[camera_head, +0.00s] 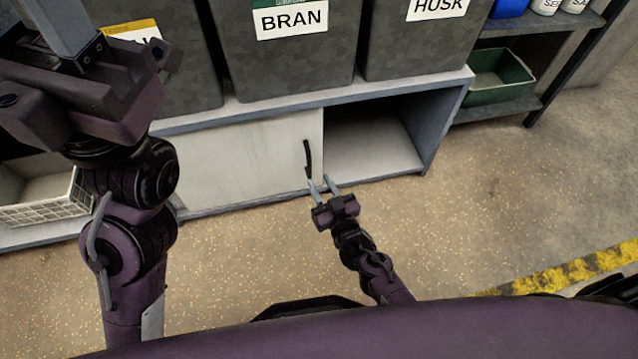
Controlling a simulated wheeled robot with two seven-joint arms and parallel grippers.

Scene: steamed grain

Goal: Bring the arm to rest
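My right gripper (320,181) is low in front of the cabinet, its two grey fingers apart with nothing seen between them. Its fingertips are close to the lower end of a black handle (308,158) on the pale cabinet door (245,160); I cannot tell whether they touch it. My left arm rises large at the left of the view. Its gripper (66,22) is at the top left, with the finger ends cut off by the frame edge, so its opening cannot be judged.
The cabinet's right compartment (370,145) is open and looks empty. Dark bins labelled BRAN (290,65) and HUSK (415,45) stand on top. A white basket (40,205) is at the left, a green crate (498,82) on a shelf at the right. The speckled floor (480,210) is clear.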

